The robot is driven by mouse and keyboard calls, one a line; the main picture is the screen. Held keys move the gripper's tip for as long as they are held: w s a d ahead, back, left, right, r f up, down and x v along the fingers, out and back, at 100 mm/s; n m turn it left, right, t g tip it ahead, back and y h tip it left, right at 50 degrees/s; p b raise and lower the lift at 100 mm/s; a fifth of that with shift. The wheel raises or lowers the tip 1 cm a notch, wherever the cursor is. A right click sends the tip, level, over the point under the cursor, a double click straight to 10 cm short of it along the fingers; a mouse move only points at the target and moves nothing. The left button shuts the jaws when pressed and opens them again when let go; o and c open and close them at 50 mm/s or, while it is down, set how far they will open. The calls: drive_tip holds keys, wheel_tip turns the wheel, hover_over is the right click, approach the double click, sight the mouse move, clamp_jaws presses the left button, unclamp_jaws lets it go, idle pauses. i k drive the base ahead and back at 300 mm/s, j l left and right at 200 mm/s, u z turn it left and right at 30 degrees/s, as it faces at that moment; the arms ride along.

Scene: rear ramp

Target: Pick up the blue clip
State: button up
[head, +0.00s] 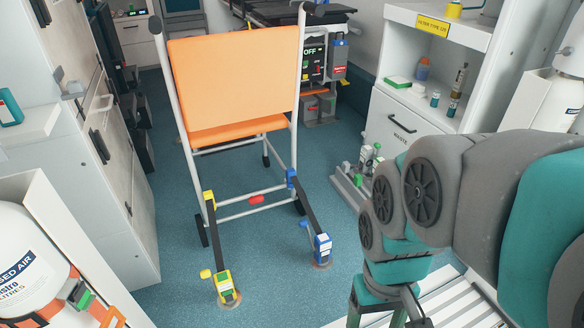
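An orange-backed carry chair (233,80) with a white tube frame stands on the blue floor. A small blue clip (291,178) is on the right side of its lower frame. A black strap runs from there down to a larger blue piece (322,245) at a round floor mount, with a blue lever on its left. I cannot tell which blue piece is the task's clip. My gripper (383,298) is at the bottom, right of and nearer than the blue floor piece, apart from it. Its tips are cut off by the frame edge.
A matching yellow floor piece (224,286) and yellow clip (210,199) are on the left strap. A red piece (256,199) is on the chair's crossbar. White cabinets (437,110) stand right. A gas cylinder (28,262) is at lower left. Floor between the straps is clear.

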sight(290, 173)
drive_tip(key=z, duration=0.65)
drive_tip(key=i+u, duration=0.1)
drive_tip(key=i, duration=0.5)
drive_tip(key=i+l+u, duration=0.1)
drive_tip(key=i, duration=0.5)
